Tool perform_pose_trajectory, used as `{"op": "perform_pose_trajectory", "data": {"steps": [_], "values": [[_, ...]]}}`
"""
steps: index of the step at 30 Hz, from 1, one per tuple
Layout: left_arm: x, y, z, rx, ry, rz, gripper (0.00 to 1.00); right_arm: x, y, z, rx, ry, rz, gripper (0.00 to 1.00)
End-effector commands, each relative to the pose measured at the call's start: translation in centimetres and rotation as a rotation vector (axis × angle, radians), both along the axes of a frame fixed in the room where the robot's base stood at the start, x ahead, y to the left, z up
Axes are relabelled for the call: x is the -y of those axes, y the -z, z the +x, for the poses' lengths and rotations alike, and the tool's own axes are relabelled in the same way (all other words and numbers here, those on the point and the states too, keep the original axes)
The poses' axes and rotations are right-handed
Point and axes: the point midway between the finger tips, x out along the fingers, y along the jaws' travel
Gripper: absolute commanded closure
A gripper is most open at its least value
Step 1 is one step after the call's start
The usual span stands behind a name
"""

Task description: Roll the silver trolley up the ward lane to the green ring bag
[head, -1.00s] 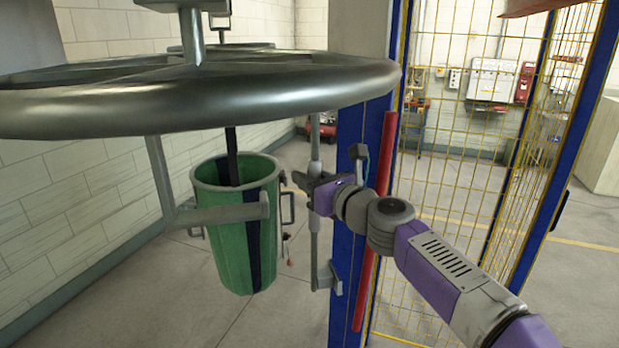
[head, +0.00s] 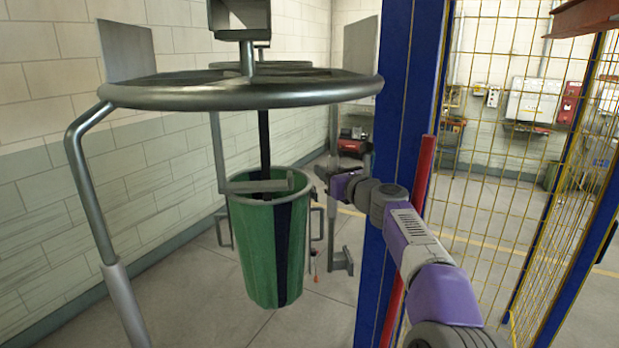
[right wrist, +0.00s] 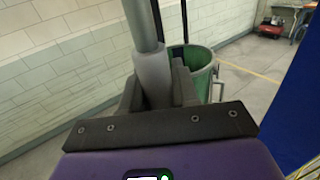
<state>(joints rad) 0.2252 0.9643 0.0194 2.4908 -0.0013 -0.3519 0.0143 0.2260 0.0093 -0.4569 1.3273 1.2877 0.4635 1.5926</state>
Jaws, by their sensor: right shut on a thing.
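The silver trolley (head: 240,96) appears as a large metal ring on bent tube legs, filling the upper left of the head view. The green ring bag (head: 262,245) is a tall green open-topped container with a dark stripe, seen below the ring. A dark strap rises from it. My right gripper (head: 326,177) is right of the bag at an upright grey post. In the right wrist view its dark fingers (right wrist: 158,88) are shut around a grey post (right wrist: 150,65) with a thicker sleeve. The bag (right wrist: 197,62) shows behind the post there. My left gripper is not in view.
A blue post (head: 400,160) with a red bar (head: 424,165) stands close beside my right arm. Yellow mesh fencing (head: 500,180) lies to the right. A block wall (head: 60,190) runs along the left. Grey floor is visible around the bag.

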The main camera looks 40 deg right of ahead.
Motion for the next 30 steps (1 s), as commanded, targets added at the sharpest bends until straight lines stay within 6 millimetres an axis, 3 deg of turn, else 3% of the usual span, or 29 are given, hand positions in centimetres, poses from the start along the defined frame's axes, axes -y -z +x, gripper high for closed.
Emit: {"op": "perform_pose_trajectory", "data": {"steps": [10, 11, 15, 24, 30], "values": [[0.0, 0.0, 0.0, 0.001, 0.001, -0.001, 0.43, 0.5, 0.0, -0.1, 0.000, 0.006, -0.003, 1.00], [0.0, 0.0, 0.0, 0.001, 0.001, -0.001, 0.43, 0.5, 0.0, -0.1, 0.000, 0.006, -0.003, 0.68], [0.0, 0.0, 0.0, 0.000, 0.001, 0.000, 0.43, 0.4, 0.0, 0.0, 0.000, 0.004, -0.002, 0.50], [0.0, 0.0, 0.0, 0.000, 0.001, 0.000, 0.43, 0.3, 0.0, -0.2, 0.000, 0.004, -0.002, 0.50], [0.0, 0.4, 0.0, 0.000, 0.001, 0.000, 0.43, -0.2, 0.0, -2.4, 0.004, 0.004, -0.001, 0.50]]}}
